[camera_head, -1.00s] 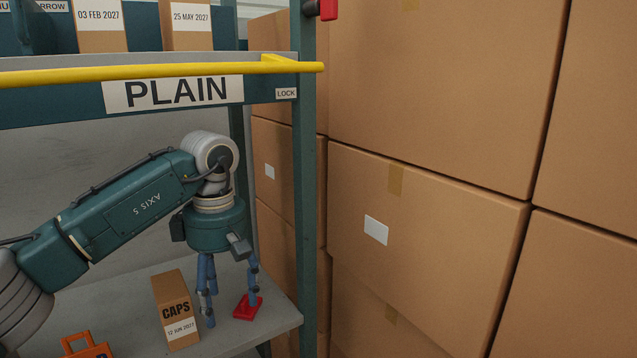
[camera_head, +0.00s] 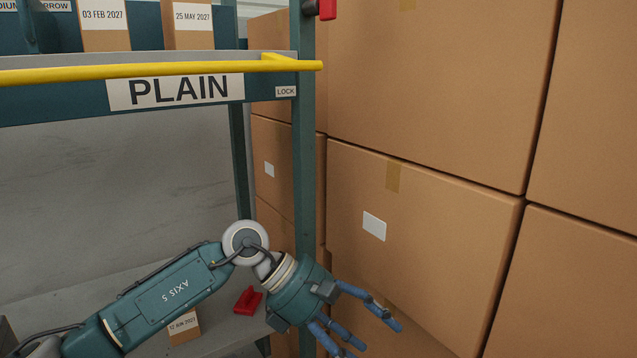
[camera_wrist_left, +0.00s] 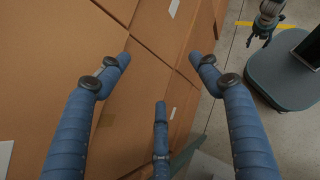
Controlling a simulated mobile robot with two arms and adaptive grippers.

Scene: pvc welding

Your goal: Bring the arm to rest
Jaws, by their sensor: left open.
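My left gripper (camera_head: 362,328) is open and empty in the head view, at the lower middle. It is in front of the shelf's right post, and its blue fingers are spread toward the right. In the left wrist view its fingers (camera_wrist_left: 160,90) stand wide apart with nothing between them. My left arm comes in from the lower left. My right gripper is not in the head view; a small gripper (camera_wrist_left: 268,20) shows at the top right of the left wrist view, too small to tell its state.
A red part (camera_head: 248,301) lies on the lower shelf (camera_head: 225,334) behind my wrist. A CAPS box (camera_head: 184,327) stands there, mostly hidden by my arm. Stacked cartons (camera_head: 430,100) fill the right side. A yellow bar (camera_head: 150,71) crosses above the PLAIN sign (camera_head: 175,91).

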